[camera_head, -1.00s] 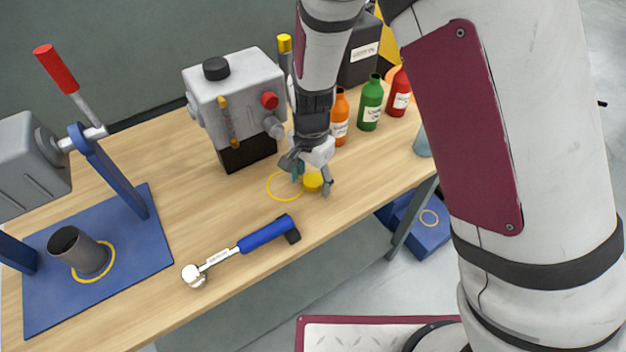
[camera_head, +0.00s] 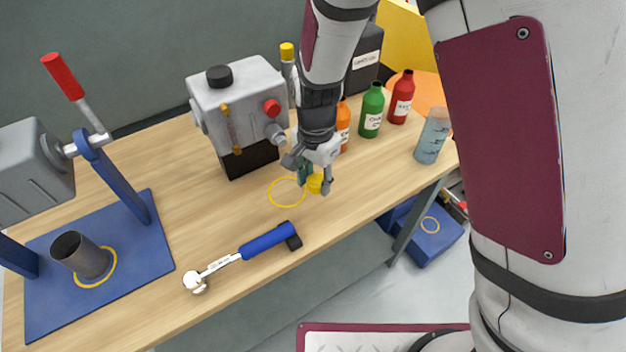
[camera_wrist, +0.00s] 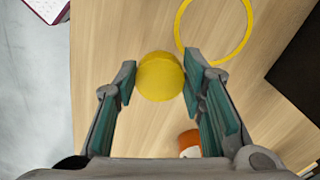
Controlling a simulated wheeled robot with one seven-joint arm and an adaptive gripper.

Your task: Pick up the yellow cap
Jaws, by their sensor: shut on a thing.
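The yellow cap (camera_head: 315,184) is a small round piece between the fingers of my gripper (camera_head: 316,183), above or on the wooden table near the yellow ring mark. In the wrist view the cap (camera_wrist: 160,76) sits between the fingertips of my gripper (camera_wrist: 158,80), which are shut on it. Its top faces the camera. Whether its underside touches the table cannot be told.
A yellow ring mark (camera_head: 287,191) lies left of the cap. A torque wrench (camera_head: 245,252) lies at the front edge. A grey machine (camera_head: 238,112) stands behind. Orange (camera_head: 343,125), green (camera_head: 371,110) and red (camera_head: 401,97) bottles and a clear beaker (camera_head: 432,136) stand to the right.

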